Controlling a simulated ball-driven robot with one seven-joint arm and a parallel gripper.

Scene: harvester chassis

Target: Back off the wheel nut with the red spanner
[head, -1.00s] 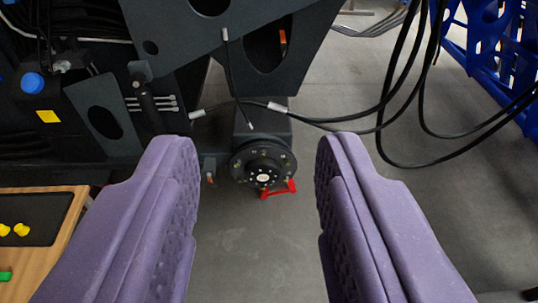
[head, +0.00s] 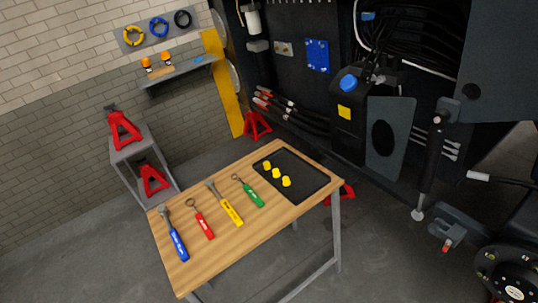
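The red spanner (head: 204,225) lies on the wooden workbench (head: 262,225), its ring end toward the back. It lies between a blue-handled tool (head: 178,245) and a yellow-handled tool (head: 232,212). A green-handled spanner (head: 252,196) lies further right. The dark wheel hub (head: 488,258) is at the lower right corner, cut off by the frame edge; which of its fasteners is the wheel nut, I cannot tell. My gripper is outside this view.
A black tray (head: 312,196) with three yellow pieces sits on the bench's right part. Red stands (head: 122,130) occupy a grey stepped rack at left. The dark chassis (head: 345,115) rises behind and right. Open floor (head: 395,255) lies between bench and hub.

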